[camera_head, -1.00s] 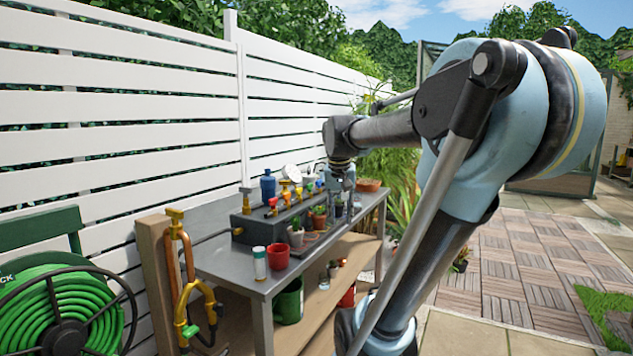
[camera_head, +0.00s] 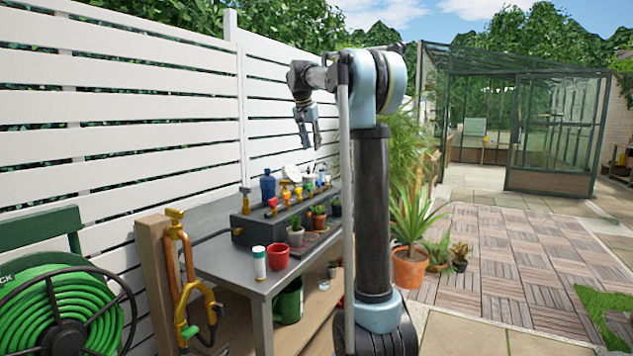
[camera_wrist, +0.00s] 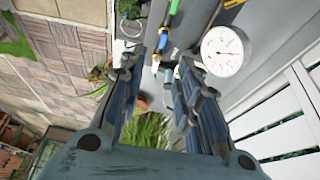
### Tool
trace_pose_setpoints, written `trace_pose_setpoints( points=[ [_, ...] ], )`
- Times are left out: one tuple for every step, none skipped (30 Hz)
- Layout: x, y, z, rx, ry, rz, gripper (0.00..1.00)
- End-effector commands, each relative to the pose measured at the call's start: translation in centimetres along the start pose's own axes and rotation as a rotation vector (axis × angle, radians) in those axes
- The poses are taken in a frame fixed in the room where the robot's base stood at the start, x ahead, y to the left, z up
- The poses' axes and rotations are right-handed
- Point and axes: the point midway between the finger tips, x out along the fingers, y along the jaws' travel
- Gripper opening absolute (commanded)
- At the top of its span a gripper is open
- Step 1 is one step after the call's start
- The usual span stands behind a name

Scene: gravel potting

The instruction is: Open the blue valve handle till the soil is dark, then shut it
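A row of valves with coloured handles runs along a dark box (camera_head: 250,228) on the grey bench. Blue, green and yellow valve parts (camera_wrist: 165,40) lie beyond the fingertips. Small potted plants (camera_head: 296,236) stand before the box; how dark their soil is cannot be told.
A round white gauge (camera_wrist: 221,51) is close beside the right finger in the wrist view. A dark blue bottle (camera_head: 267,186) stands behind the box. A red pot (camera_head: 278,256) and white canister (camera_head: 259,263) stand at the bench's near end. A white fence (camera_head: 110,130) closes the back.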

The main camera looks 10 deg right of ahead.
Motion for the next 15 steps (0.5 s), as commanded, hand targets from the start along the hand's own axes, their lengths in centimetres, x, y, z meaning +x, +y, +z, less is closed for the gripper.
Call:
trace_pose_setpoints(
  points=[
    [0.0,-0.5,-0.4,0.006,0.003,0.001,0.31],
    [0.0,-0.7,-0.6,0.010,0.004,0.001,0.31],
    [0.0,-0.9,-0.8,0.014,0.005,0.001,0.31],
    [0.1,-1.0,-0.9,0.015,0.006,0.001,0.31],
    [0.2,-1.1,-1.0,0.017,0.006,0.002,0.31],
    [0.4,-1.2,-1.0,0.018,0.007,0.002,0.31],
    [0.6,-1.2,-1.0,0.018,0.007,0.002,0.31],
    [0.8,-1.2,-1.0,0.019,0.007,0.002,0.31],
    [1.3,-1.1,-1.0,0.019,0.007,0.002,0.31],
    [1.6,-1.1,-1.0,0.019,0.007,0.002,0.31],
    [2.1,-1.1,-1.0,0.019,0.007,0.002,0.31],
    [2.7,-1.1,-1.0,0.019,0.007,0.002,0.31],
    [3.2,-1.1,-1.0,0.019,0.007,0.002,0.31],
    [3.8,-1.1,-1.0,0.019,0.007,0.002,0.31],
    [4.5,-1.1,-1.0,0.019,0.007,0.002,0.31]
  ],
)
